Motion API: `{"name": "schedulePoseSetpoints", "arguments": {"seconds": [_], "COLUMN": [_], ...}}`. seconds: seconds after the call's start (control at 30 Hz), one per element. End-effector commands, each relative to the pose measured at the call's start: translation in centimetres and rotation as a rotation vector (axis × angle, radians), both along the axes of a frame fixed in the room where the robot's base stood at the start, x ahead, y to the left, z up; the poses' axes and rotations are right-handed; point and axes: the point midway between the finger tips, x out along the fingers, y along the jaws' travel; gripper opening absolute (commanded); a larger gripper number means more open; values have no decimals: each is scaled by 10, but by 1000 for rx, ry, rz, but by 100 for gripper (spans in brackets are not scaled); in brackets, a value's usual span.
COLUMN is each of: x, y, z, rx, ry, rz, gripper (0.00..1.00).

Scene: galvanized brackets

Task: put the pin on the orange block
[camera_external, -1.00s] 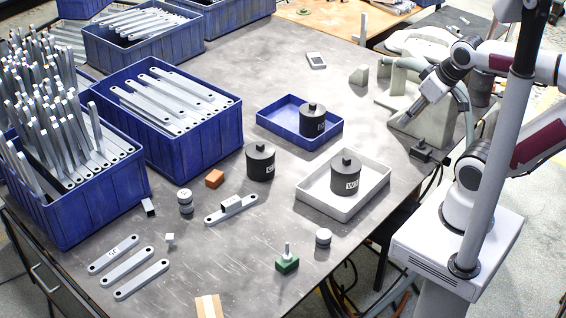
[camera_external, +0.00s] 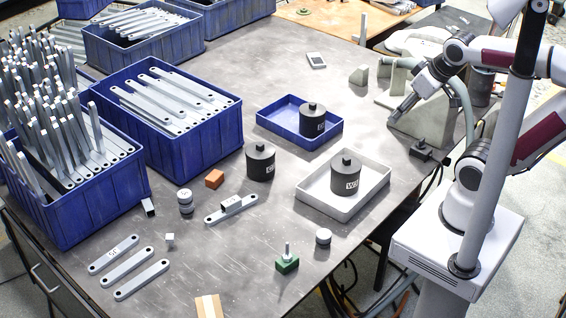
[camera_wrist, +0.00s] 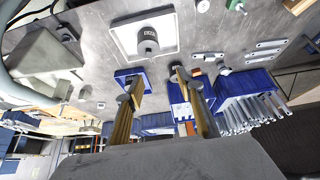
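The pin (camera_external: 287,249) is a thin silver rod standing upright on the green block (camera_external: 287,265) near the table's front edge. The green block also shows at the top of the wrist view (camera_wrist: 236,5). The orange block (camera_external: 214,179) lies on the table left of a black cylinder, with nothing on top. My gripper (camera_external: 398,118) is in the air at the right, beyond the white tray and far from the pin and the orange block. In the wrist view my gripper (camera_wrist: 158,84) has its two fingers spread apart with nothing between them.
A white tray (camera_external: 314,202) and a blue tray (camera_external: 270,121) each hold a black cylinder. Another black cylinder (camera_external: 260,162) stands near the orange block. Blue bins (camera_external: 190,160) of metal bars fill the left side. Loose brackets (camera_external: 141,279) lie at the front left.

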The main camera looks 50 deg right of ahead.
Motion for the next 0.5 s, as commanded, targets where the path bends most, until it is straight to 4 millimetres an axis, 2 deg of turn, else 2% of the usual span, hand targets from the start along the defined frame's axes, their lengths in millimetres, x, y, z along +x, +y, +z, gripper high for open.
{"name": "schedulePoseSetpoints", "arguments": {"seconds": [0.5], "x": [113], "y": [26], "z": [8], "rx": [-25], "ry": [-101], "rz": [91], "gripper": [38]}}
